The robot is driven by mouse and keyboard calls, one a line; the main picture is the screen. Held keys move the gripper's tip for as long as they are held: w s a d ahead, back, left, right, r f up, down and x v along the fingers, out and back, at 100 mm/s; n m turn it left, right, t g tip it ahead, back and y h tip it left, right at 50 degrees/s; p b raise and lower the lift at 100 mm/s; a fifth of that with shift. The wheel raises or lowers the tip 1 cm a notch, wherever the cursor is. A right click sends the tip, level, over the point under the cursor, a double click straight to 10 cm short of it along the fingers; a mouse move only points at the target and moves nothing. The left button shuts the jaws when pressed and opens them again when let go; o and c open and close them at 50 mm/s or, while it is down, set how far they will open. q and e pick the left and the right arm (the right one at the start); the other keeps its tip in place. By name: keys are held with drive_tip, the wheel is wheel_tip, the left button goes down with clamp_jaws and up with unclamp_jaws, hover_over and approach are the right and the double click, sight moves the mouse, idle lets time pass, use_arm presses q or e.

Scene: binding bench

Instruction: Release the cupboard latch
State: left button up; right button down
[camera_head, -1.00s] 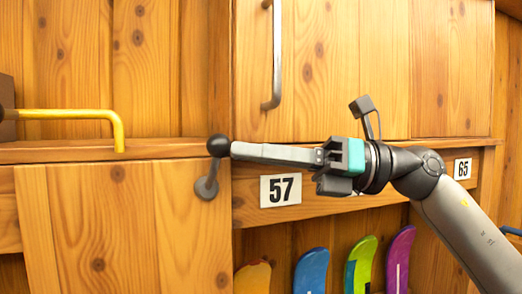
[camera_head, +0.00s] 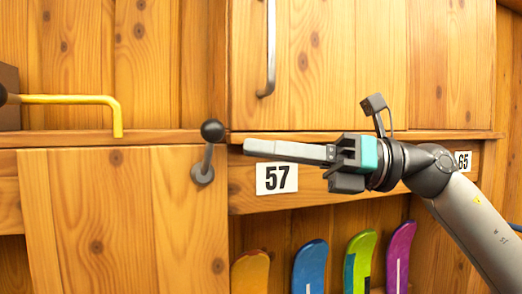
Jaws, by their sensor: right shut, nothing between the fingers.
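The latch (camera_head: 207,154) is a grey lever with a black ball knob (camera_head: 212,130) on a round grey base, at the upper right corner of a wooden cupboard door (camera_head: 105,215). The lever points up and a little to the right. My right gripper (camera_head: 246,146) comes in from the right with its fingers shut and empty. Its fingertips are to the right of the knob and slightly lower, with a gap between them in the picture. My left gripper is not in view.
An upper cupboard door (camera_head: 320,70) has a vertical metal handle (camera_head: 268,50). A yellow bent bar (camera_head: 70,99) is at the left. Number plates 57 (camera_head: 277,178) and 65 (camera_head: 463,161) sit on the rail. Several colourful boards, including a blue one (camera_head: 310,268), stand below.

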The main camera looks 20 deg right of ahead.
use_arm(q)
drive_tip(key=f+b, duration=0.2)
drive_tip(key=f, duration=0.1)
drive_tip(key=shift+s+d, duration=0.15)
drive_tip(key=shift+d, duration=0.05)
use_arm(e)
drive_tip(key=s+d+r, duration=0.1)
drive_tip(key=s+d, duration=0.2)
drive_tip(key=d, duration=0.7)
drive_tip(key=shift+s+r, duration=0.2)
drive_tip(key=shift+r, duration=0.15)
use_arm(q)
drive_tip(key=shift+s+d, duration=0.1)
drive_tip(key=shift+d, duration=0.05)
